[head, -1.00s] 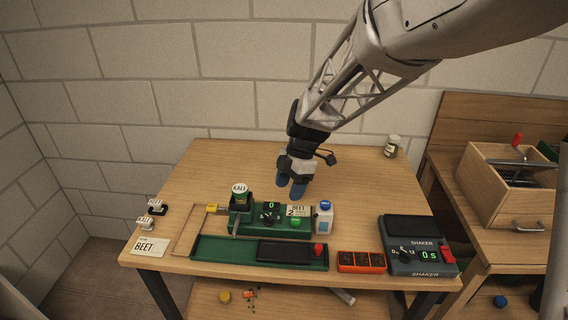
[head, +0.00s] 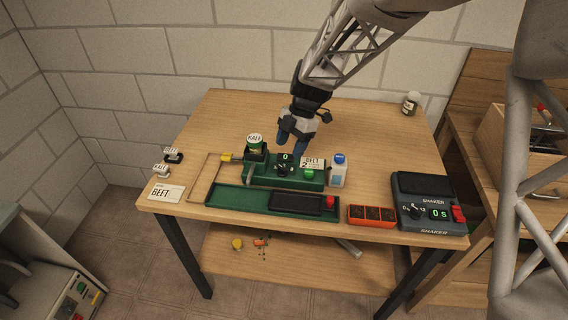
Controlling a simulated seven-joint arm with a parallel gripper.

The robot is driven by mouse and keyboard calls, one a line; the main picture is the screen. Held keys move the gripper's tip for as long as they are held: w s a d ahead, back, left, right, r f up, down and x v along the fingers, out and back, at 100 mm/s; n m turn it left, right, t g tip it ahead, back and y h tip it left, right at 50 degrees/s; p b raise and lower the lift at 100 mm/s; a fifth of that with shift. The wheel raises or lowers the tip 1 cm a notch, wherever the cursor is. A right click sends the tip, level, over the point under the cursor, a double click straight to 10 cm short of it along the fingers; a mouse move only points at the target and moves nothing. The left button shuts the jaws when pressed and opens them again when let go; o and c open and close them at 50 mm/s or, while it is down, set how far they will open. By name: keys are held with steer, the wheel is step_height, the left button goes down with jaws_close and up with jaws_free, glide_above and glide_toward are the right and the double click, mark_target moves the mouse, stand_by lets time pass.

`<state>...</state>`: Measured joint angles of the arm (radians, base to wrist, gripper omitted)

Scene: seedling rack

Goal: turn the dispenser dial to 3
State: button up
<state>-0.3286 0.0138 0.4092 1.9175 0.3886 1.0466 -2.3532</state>
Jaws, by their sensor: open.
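The green dispenser (head: 262,180) stands at the middle of the table. Its black dial (head: 283,170) sits on the front part, below a small display (head: 286,157) that reads 0. A canister labelled KALE (head: 255,143) is mounted at the dispenser's left end. A card reading BEET 2 (head: 312,163) and a green button (head: 309,174) are to the right of the dial. My gripper (head: 291,146), with blue fingertips, points down just behind and above the dial and is open and empty. I cannot tell whether a fingertip touches the dispenser.
A white bottle with a blue cap (head: 338,172) stands close at the dispenser's right. The green tray (head: 228,197), orange seedling tray (head: 371,215) and shaker (head: 427,204) line the front. A BEET card (head: 167,191) lies at left.

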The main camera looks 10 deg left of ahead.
mark_target(283, 167)
steer(key=shift+x, duration=3.35)
steer(key=shift+c, duration=0.2)
steer(key=c, duration=0.9)
steer(key=shift+s+d+m+t+y, duration=0.1)
steer(key=shift+m+t+y, duration=0.25)
steer(key=shift+m, duration=0.85)
steer(key=shift+m+t+y, duration=0.25)
steer(key=shift+m+t, duration=0.1)
steer(key=shift+m, duration=0.85)
steer(key=o, duration=0.9)
steer(key=shift+o, duration=0.2)
steer(key=shift+r, duration=0.15)
steer(key=v, duration=0.7)
steer(key=shift+d+r, duration=0.15)
steer(key=shift+r, duration=0.1)
